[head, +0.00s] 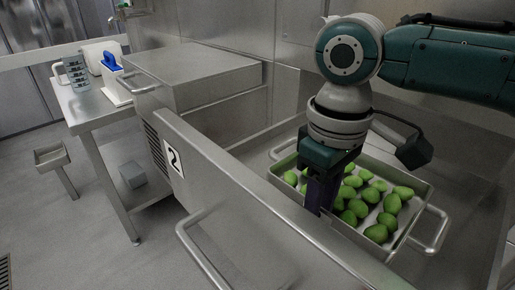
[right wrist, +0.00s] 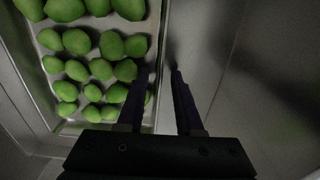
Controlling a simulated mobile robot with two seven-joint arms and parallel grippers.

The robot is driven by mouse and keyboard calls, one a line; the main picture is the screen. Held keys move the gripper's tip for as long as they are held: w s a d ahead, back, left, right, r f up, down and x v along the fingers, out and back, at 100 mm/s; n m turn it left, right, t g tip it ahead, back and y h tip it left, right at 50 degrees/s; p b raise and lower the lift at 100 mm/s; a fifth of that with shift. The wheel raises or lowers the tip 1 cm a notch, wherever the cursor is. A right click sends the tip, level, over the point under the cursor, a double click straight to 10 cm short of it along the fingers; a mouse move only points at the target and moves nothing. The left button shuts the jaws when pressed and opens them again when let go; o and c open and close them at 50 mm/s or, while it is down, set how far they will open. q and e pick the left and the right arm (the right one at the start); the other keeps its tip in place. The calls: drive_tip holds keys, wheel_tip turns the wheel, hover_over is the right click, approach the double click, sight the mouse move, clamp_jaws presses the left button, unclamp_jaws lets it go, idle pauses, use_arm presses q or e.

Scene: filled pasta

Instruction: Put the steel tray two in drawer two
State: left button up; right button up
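The steel tray (head: 409,226), filled with several green filled-pasta pieces, sits inside the pulled-out drawer whose front (head: 222,172) carries a "2" label (head: 173,158). A handle loop (head: 432,232) sticks out at the tray's right end. My right gripper (head: 318,208) points down at the tray's near side, just behind the drawer front. In the right wrist view, its two dark fingers (right wrist: 161,72) are apart, with the tray's edge running between their tips. I cannot tell whether they touch it. My left gripper is not in view.
A closed steel drawer unit (head: 205,75) stands behind drawer two. A steel side table (head: 88,104) at the left holds a measuring cup (head: 76,73) and a white container with a blue item (head: 113,63).

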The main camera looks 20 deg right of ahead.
wheel_tip(320, 180, up, 12)
drive_tip(key=p, duration=0.3)
drive_tip(key=shift+r, duration=0.15)
idle(1.3)
